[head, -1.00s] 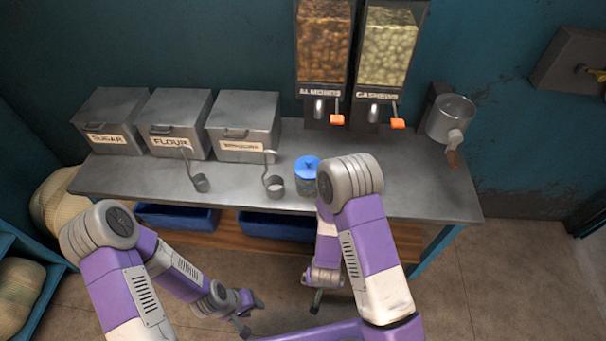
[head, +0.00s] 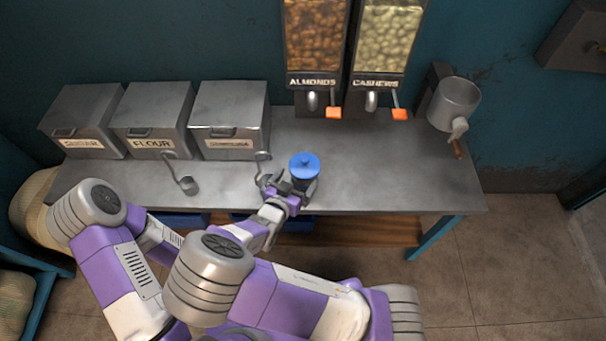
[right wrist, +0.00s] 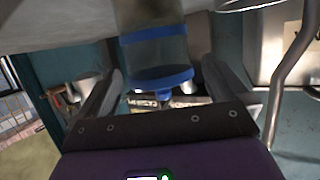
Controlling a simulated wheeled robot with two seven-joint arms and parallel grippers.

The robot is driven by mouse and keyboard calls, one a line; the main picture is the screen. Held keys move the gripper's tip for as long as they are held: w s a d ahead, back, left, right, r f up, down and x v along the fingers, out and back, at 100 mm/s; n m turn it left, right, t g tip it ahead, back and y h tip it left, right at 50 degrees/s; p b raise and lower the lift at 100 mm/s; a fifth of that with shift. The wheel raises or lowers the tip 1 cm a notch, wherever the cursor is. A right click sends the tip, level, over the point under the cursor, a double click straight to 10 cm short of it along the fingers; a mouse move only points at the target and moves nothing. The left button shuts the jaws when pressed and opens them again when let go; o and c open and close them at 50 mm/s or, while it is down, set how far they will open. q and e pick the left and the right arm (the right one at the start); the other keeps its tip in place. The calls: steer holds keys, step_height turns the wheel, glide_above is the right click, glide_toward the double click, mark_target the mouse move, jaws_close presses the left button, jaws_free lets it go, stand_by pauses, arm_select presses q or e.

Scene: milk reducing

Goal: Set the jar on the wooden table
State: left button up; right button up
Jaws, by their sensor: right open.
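The jar (head: 303,171), glass with a blue knobbed lid, stands upright near the front edge of the grey counter. My right gripper (head: 289,187) is open at the jar, with a finger on each side of it. The right wrist view, turned upside down, shows the jar (right wrist: 155,53) between the spread fingers; I cannot tell whether they touch it. No separate wooden table shows; a brown wooden shelf (head: 345,230) runs below the counter. My left arm is at the left, and its gripper is out of sight.
The grey counter (head: 400,175) is clear right of the jar. Labelled metal bins (head: 152,115) stand at the back left. Hooked ladles (head: 188,185) are close to the jar's left. Almond and cashew dispensers (head: 318,45) hang behind. A metal pot (head: 455,103) is at the right.

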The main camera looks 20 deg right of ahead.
mark_target(304, 170)
steer(key=b+x, duration=0.2)
steer(key=x, duration=0.4)
steer(key=shift+s+d, duration=0.15)
steer(key=shift+r, duration=0.1)
steer(key=c, duration=1)
